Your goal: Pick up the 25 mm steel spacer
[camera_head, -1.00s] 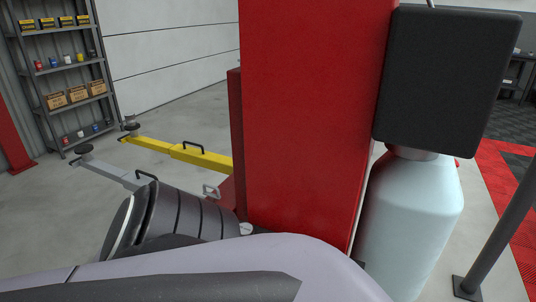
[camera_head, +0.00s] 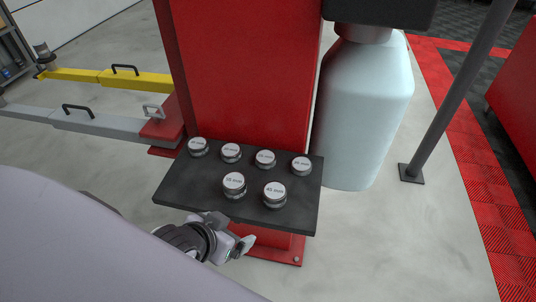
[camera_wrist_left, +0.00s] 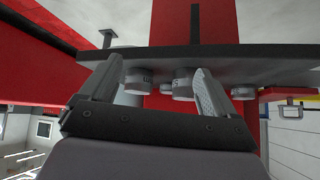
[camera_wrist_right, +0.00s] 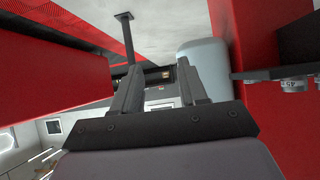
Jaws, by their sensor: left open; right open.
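Several short round steel spacers with white labelled tops stand on a dark tray (camera_head: 180,194) in the head view. The back row holds a far-left spacer (camera_head: 198,147), two middle ones (camera_head: 231,153) (camera_head: 265,160) and a right one (camera_head: 301,166). Two more stand in front (camera_head: 234,186) (camera_head: 274,195); the right one seems to read 45 mm. The back labels are too small to tell which is 25 mm. My left gripper (camera_head: 240,246) is open just off the tray's front edge; spacers show beyond its fingers in the left wrist view (camera_wrist_left: 154,70). My right gripper (camera_wrist_right: 158,55) is open and empty.
The tray sits against a red post (camera_head: 245,75). A pale tank (camera_head: 365,110) stands behind right, beside a dark slanted pole (camera_head: 455,90). Yellow (camera_head: 140,79) and grey (camera_head: 100,122) lift arms reach left. In the right wrist view the tray edge (camera_wrist_right: 270,73) is at right.

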